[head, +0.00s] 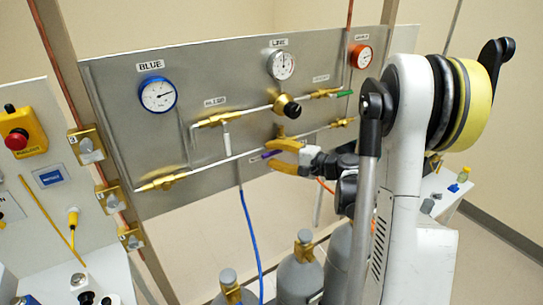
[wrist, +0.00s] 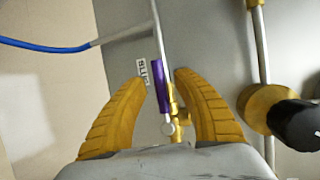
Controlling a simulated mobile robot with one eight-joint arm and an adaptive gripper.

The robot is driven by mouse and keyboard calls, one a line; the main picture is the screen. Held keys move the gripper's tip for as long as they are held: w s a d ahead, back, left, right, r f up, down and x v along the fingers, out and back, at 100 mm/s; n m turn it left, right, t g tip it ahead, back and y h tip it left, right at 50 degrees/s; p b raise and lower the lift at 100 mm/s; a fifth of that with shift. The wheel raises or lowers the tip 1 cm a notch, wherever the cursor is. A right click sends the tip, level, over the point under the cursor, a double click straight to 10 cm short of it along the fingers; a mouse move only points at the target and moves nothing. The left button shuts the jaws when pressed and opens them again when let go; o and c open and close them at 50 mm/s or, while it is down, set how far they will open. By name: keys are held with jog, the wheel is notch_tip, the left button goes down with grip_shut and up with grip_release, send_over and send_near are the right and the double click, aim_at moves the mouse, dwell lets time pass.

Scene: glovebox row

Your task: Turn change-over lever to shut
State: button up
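A purple lever (wrist: 161,86) on a brass valve (wrist: 178,112) lies between the two yellow fingers of my gripper (wrist: 162,78) in the wrist view. The fingers are apart, one on each side of the lever, and I see no clear grip on it. In the head view the purple lever (head: 271,154) shows just left of my gripper (head: 272,157), at the panel's lower pipe. I cannot read which lever is named change-over. A small label (wrist: 143,72), partly hidden by the left finger, sits beside the purple lever.
The metal panel (head: 190,75) carries a blue gauge (head: 158,94), a line gauge (head: 281,64), an orange gauge (head: 361,56), a black knob (wrist: 300,125) and a green lever (head: 344,94). Grey cylinders (head: 301,272) stand below. A blue hose (head: 248,228) hangs beneath the purple lever.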

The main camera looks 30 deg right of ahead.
jog(key=shift+w, duration=0.15)
grip_shut()
jog(key=shift+f, duration=0.1)
jog(key=d+f+n+g+h+b, duration=0.1)
jog(key=d+f+n+h+b, duration=0.4)
jog(key=n+h, duration=0.3)
jog(key=shift+d+f+n+h, duration=0.35)
jog(key=shift+d+n+h, duration=0.05)
jog(key=shift+n, duration=1.6)
jog(key=shift+w, duration=0.1)
